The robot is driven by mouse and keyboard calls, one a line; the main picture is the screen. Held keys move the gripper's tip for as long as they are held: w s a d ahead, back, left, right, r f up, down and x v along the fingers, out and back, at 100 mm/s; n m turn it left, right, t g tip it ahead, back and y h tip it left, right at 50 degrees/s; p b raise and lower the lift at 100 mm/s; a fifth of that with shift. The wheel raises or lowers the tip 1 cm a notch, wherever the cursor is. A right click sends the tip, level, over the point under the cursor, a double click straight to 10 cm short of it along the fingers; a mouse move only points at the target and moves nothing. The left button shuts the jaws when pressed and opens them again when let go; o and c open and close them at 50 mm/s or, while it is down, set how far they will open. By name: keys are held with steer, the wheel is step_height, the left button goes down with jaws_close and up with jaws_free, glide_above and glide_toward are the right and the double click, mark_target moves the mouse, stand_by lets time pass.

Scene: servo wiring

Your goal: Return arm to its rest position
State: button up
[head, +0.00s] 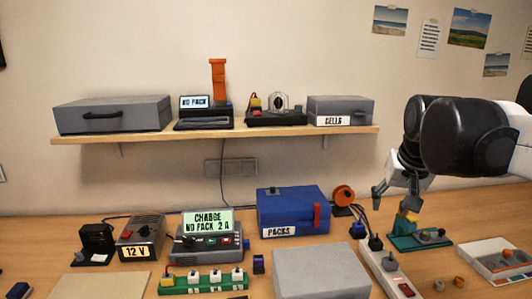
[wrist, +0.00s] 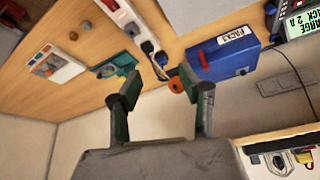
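My gripper (head: 394,198) is at the right of the head view, pointing down above the teal fixture (head: 420,242) on the bench. In the wrist view my gripper (wrist: 160,92) shows two dark fingers spread wide apart, with nothing held between them. A small yellow-orange part (head: 405,221) stands on the fixture just below the fingers; I cannot tell from the head view whether a finger touches it. The teal fixture also shows in the wrist view (wrist: 112,68), beyond the left finger. My arm comes in from the right edge.
A blue PACKS box (head: 292,212), an orange reel (head: 343,195) and a white power strip (head: 386,270) stand left of my gripper. A white tray (head: 492,262) lies at right. A wooden shelf (head: 220,136) holds boxes and devices. Wall space above my gripper is open.

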steer(key=s+a+f+n+t, duration=0.1)
steer(key=s+a+f, duration=0.3)
steer(key=s+f, duration=0.2)
steer(key=s+a+f+n+t, duration=0.1)
steer(key=s+a+f, duration=0.2)
steer(key=s, duration=0.8)
step_height(320, 180, down, 3)
steer(key=shift+a+r+n+y, duration=0.15)
steer(key=shift+a+n+y, duration=0.15)
steer(key=shift+a+y, duration=0.1)
